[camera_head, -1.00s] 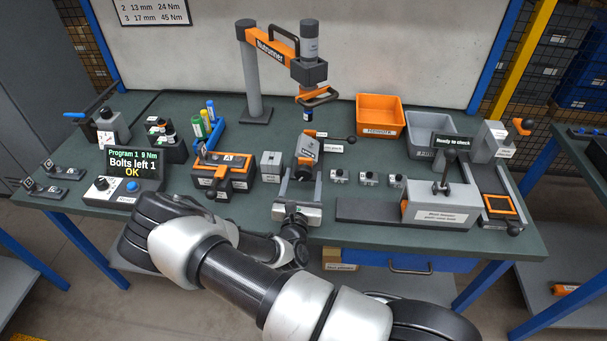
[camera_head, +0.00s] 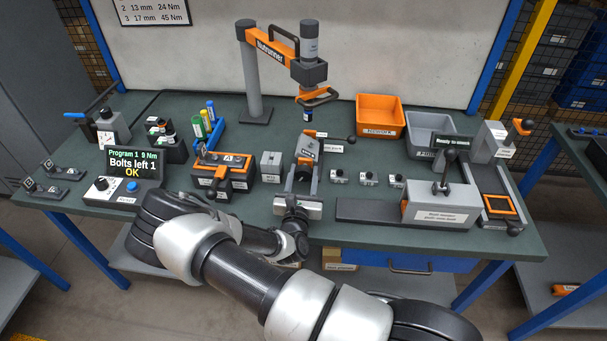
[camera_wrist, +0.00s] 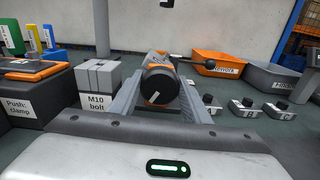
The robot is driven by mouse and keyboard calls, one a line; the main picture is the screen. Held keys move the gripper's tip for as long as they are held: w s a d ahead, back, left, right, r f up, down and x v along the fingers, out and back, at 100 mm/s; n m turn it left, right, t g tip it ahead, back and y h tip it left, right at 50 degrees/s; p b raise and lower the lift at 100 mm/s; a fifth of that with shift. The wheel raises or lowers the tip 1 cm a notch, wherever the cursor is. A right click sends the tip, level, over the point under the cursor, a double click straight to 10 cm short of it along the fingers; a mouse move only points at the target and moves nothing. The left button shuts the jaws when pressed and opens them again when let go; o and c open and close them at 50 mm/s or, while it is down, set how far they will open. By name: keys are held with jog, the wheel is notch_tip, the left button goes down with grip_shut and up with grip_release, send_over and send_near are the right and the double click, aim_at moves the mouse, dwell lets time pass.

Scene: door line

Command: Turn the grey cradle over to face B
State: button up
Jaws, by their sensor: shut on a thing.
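The grey cradle (camera_head: 306,152), with an orange part on top, stands mid-bench below the hanging nutrunner. My gripper (camera_head: 301,178) reaches in from the front edge, its grey fingers on both sides of the cradle's near end. In the wrist view, my gripper (camera_wrist: 163,98) has its fingers around the cradle's round black end (camera_wrist: 158,88), which bears a white mark pointing down and left. Orange shows behind this end. My gripper is shut on the cradle. The exact finger contact is partly hidden, and I cannot read a face letter on the cradle.
A grey M10 bolt block (camera_head: 271,166) and an orange-topped clamp unit (camera_head: 223,172) stand close on the left. Several small labelled blocks (camera_head: 368,179) are on the right, before a larger grey fixture (camera_head: 440,205). The orange bin (camera_head: 380,117) is behind. A display reads "Bolts left 1 OK" (camera_head: 134,165).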

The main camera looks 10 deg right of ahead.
jog(key=n+p, duration=0.1)
jog(key=n, duration=0.1)
jog(key=shift+n, duration=0.4)
jog(key=shift+n+p, duration=0.6)
jog(key=shift+n, duration=0.8)
jog(key=shift+f, duration=0.1)
jog(key=o, duration=1)
jog(key=shift+o, duration=0.2)
jog(key=v, duration=1.7)
jog(key=shift+s+b, duration=0.25)
jog(key=shift+b, duration=0.1)
